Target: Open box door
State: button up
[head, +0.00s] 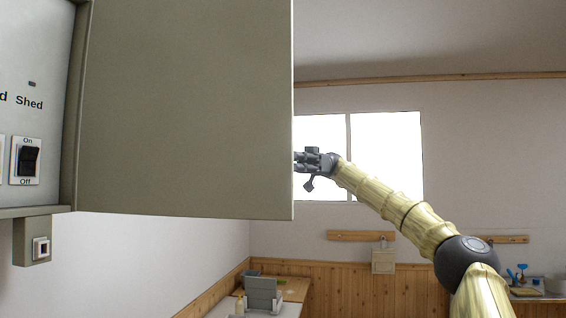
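The box door (190,110) is a large grey-beige panel in the head view, standing swung out from the box (33,60) at the left. The box's inside face shows the label "Shed" and a black rocker switch (28,160) marked On and Off. My gripper (299,166) is at the door's free right edge. Its fingertips are partly hidden behind the door, so I cannot tell whether it is open or shut, or whether it touches the door.
A small grey fitting with a switch (40,248) hangs below the box. A bright window (390,150) is in the far wall. A counter (222,308) with small items stands low in the middle, and another surface with items (525,285) is at right.

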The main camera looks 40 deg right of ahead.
jog(key=shift+v, duration=1.35)
jog(key=shift+a, duration=0.25)
